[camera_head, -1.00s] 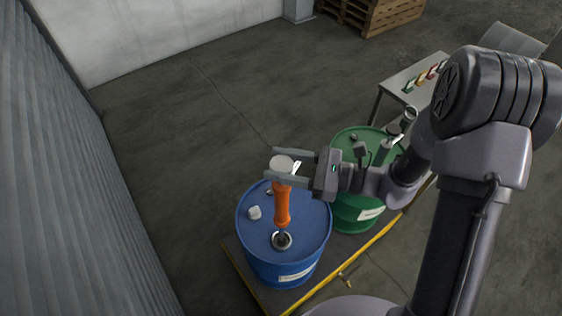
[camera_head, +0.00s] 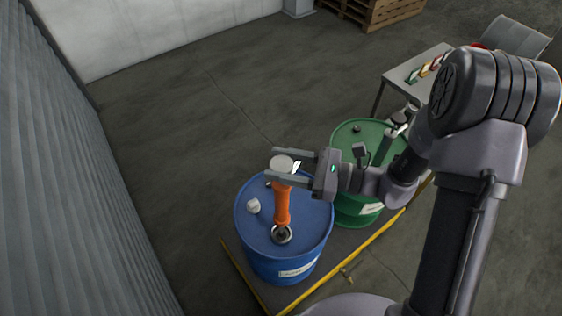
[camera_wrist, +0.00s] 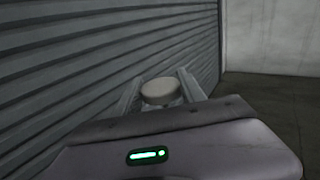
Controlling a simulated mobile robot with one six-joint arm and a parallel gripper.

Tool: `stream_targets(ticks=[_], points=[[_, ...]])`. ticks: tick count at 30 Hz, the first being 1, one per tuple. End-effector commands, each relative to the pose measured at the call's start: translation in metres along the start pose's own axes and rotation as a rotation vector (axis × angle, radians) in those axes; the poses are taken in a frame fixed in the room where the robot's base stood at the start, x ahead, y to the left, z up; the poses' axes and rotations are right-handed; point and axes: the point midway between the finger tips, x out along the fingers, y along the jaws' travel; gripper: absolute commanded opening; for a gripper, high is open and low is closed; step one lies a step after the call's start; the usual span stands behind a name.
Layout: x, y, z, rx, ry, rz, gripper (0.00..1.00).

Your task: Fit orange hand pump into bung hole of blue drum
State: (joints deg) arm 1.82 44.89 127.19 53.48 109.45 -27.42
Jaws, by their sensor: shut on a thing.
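The orange hand pump (camera_head: 282,205) stands upright over the blue drum (camera_head: 252,235), its pale round top (camera_head: 281,163) between my fingers. My gripper (camera_head: 274,166) is shut on the pump near its top, coming from the right. In the wrist view the pale top (camera_wrist: 160,92) sits between the two fingers (camera_wrist: 160,95). The pump's lower end is at the dark ring of the bung hole (camera_head: 281,234) near the drum's front edge. Whether its tube is inside the hole, and how deep, I cannot tell.
A white cap (camera_head: 253,206) lies on the blue drum's lid. A green drum (camera_head: 352,145) stands behind to the right under my arm. Both stand on a yellow-edged platform (camera_head: 375,247). A corrugated wall (camera_head: 95,200) is at left. A table (camera_head: 396,82) with small coloured items stands behind.

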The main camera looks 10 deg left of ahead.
Motion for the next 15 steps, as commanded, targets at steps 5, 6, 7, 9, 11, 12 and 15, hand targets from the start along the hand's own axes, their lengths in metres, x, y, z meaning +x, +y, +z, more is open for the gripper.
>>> stream_targets(ticks=[5, 6, 7, 9, 11, 12, 15], points=[[0.0, 0.0, 0.0, -0.001, -0.001, -0.001, 0.15], [0.0, 0.0, 0.001, -0.001, -0.001, -0.001, 0.15], [0.0, 0.0, 0.001, -0.001, -0.001, -0.001, 0.15], [0.0, 0.0, 0.0, -0.001, -0.001, -0.001, 0.15], [0.0, 0.0, -0.002, -0.001, -0.001, -0.001, 0.15], [0.0, 0.0, -0.004, 0.0, -0.001, -0.001, 0.15], [0.0, 0.0, -0.009, 0.0, -0.001, -0.001, 0.15]])
